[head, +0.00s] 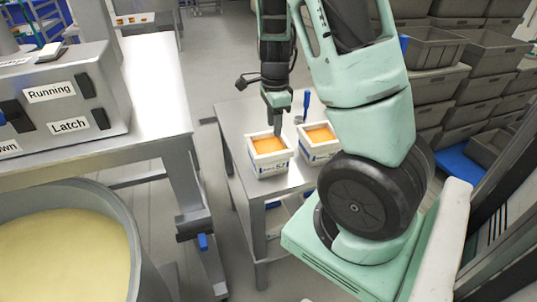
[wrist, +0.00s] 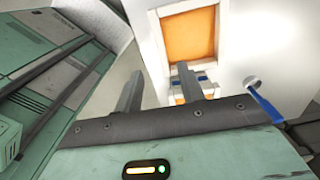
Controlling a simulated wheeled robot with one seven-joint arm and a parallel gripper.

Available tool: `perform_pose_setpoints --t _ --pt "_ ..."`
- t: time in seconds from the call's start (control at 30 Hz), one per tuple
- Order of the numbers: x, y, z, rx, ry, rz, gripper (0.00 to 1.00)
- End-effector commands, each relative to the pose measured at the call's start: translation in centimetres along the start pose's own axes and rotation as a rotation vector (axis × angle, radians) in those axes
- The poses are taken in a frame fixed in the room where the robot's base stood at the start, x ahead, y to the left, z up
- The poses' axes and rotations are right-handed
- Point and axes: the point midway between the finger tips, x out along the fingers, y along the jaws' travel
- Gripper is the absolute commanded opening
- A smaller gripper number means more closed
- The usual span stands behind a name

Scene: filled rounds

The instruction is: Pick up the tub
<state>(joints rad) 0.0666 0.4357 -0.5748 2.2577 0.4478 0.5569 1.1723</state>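Two white tubs with orange tops stand on a small metal table. The left tub (head: 270,160) is nearer in the head view, and the right tub (head: 318,146) is beside it, partly behind my arm. My gripper (head: 278,130) points down at the far edge of the left tub; whether it touches is unclear. In the wrist view a tub (wrist: 187,35) shows ahead of the fingertips, close to the right finger. I cannot tell which tub this is. My gripper (wrist: 158,76) has its two fingers apart, with nothing seen held between them.
A blue-handled tool (head: 306,102) is behind the tubs and also shows in the wrist view (wrist: 266,106). The metal table (head: 235,130) has bare space at its back left. A large vat (head: 125,225) and a workbench (head: 155,100) are left. Grey crates (head: 430,85) are stacked right.

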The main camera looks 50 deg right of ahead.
Motion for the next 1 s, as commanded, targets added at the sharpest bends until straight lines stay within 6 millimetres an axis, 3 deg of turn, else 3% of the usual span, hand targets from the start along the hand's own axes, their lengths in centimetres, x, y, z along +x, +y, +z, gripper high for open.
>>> perform_pose_setpoints --t 0.03,0.33,0.67,1.0 --pt "1.4 0.1 -0.1 0.003 0.001 0.006 0.39" --pt "7.5 0.1 -0.1 0.000 0.000 0.004 0.39" --pt "10.2 0.0 -0.1 -0.004 0.000 0.002 0.39" --pt "14.5 0.0 -0.3 -0.004 -0.001 0.002 0.39"
